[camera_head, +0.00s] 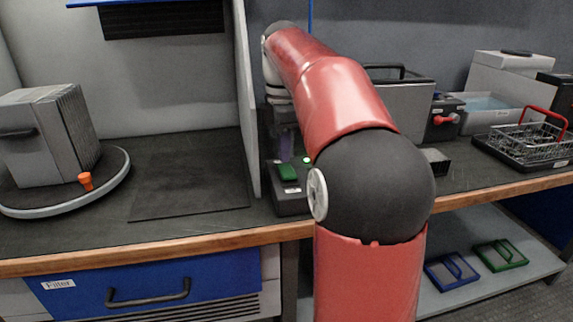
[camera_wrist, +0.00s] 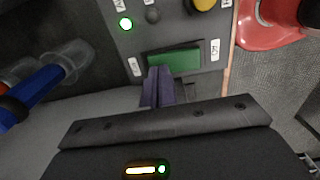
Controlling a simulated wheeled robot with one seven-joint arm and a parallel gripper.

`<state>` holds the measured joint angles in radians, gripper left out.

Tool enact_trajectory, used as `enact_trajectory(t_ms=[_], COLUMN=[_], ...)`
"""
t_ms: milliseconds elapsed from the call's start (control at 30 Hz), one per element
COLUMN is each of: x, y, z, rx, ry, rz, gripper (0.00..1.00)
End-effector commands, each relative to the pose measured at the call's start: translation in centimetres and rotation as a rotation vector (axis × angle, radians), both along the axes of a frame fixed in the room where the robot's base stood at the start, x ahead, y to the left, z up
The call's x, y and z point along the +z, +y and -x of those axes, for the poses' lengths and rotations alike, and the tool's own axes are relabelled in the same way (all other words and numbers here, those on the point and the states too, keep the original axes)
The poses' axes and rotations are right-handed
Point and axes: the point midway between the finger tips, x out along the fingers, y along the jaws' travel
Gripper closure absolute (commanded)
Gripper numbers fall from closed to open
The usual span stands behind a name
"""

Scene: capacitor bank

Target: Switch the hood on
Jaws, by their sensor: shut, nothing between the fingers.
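A dark control box (camera_head: 292,203) stands on the bench beside the hood's right side wall (camera_head: 246,90). It carries a green rocker switch (camera_head: 287,172) and a lit green lamp (camera_head: 307,160). In the wrist view the rocker (camera_wrist: 174,59) lies between white labels, and the lamp (camera_wrist: 126,23) glows green. My gripper (camera_wrist: 158,72) is shut and empty, its purple fingertips at the rocker's near edge. I cannot tell whether they touch it. The hood bay on the left has a dark grille (camera_head: 165,19) at its top.
A grey finned block (camera_head: 45,135) and an orange knob (camera_head: 86,181) sit on a round turntable in the bay. A blue drawer (camera_head: 150,290) marked Filter is below. A yellow knob (camera_wrist: 204,5) is near the rocker. A wire basket (camera_head: 525,142) stands far right.

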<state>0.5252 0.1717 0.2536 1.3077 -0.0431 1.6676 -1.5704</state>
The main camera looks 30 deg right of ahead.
Motion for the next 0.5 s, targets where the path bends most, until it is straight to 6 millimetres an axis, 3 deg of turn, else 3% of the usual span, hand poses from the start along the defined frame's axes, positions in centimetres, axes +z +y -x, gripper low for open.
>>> enact_trajectory(t_ms=[33, 500], x=[0.9, 4.1], y=[0.0, 0.0], z=[0.0, 0.0], rx=[0.000, 0.000], ry=[0.000, -0.001], rz=[0.000, 0.000], gripper=[1.00, 1.00])
